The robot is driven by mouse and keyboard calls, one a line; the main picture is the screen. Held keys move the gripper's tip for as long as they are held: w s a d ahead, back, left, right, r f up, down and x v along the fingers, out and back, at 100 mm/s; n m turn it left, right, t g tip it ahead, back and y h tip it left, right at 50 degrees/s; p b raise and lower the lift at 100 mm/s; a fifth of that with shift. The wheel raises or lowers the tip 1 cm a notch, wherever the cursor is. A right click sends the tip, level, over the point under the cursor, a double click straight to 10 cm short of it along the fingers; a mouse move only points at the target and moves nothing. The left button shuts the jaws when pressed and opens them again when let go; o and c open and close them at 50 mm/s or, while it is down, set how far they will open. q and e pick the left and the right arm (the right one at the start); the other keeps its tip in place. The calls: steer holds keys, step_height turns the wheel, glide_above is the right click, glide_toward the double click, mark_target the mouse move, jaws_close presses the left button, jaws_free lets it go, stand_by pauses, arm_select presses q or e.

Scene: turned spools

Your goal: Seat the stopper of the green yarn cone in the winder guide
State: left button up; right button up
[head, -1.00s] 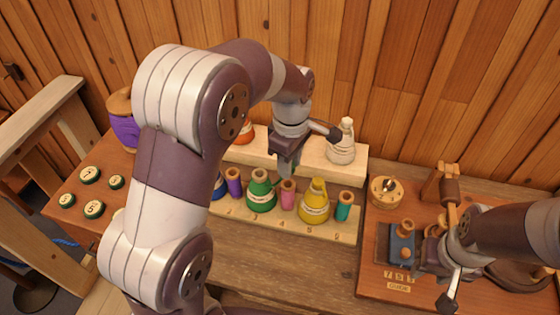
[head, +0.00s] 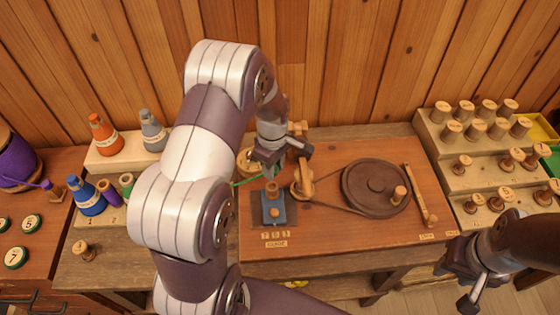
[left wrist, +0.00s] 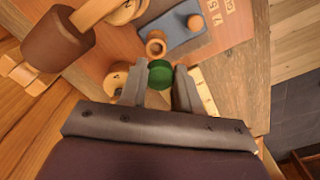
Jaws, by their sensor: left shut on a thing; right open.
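My left gripper (head: 269,172) is shut on the green stopper (left wrist: 160,74), which shows between its fingertips in the left wrist view. A green yarn runs left from the gripper in the head view and passes behind my left arm. The winder guide (head: 273,208) is a blue block with a wooden ring (left wrist: 156,45) and a small wooden knob. The stopper is close to the ring; whether they touch I cannot tell. The green yarn cone (head: 126,184) stands on the rack, mostly hidden by my left arm. My right gripper (head: 468,270) is open at the lower right.
A dark wheel (head: 376,188) with a belt lies right of the guide on the winder board (head: 330,233). A wooden post (head: 302,178) stands just right of the guide. A stepped rack of wooden stoppers (head: 485,165) fills the right. Blue and orange cones stand left.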

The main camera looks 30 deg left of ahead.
arm_select(q)
steer(key=shift+w+a, duration=0.1)
steer(key=shift+w, duration=0.2)
steer(key=shift+s+a+f+m+b, duration=0.1)
steer(key=shift+a+f+m+b, duration=0.2)
step_height(320, 180, down, 4)
steer(key=b, duration=0.3)
steer(key=shift+d+r+b, duration=0.1)
steer(key=shift+d+b, duration=0.05)
steer(key=shift+b, duration=0.15)
steer(key=shift+f, duration=0.5)
steer(key=shift+a, duration=0.2)
arm_select(e)
steer(key=f, duration=0.2)
steer(key=a+f, duration=0.1)
steer(key=f, duration=0.1)
steer(key=shift+s, duration=0.15)
arm_select(q)
steer(key=shift+d, duration=0.1)
arm_select(e)
steer(key=shift+d, duration=0.15)
steer(key=shift+f, duration=0.1)
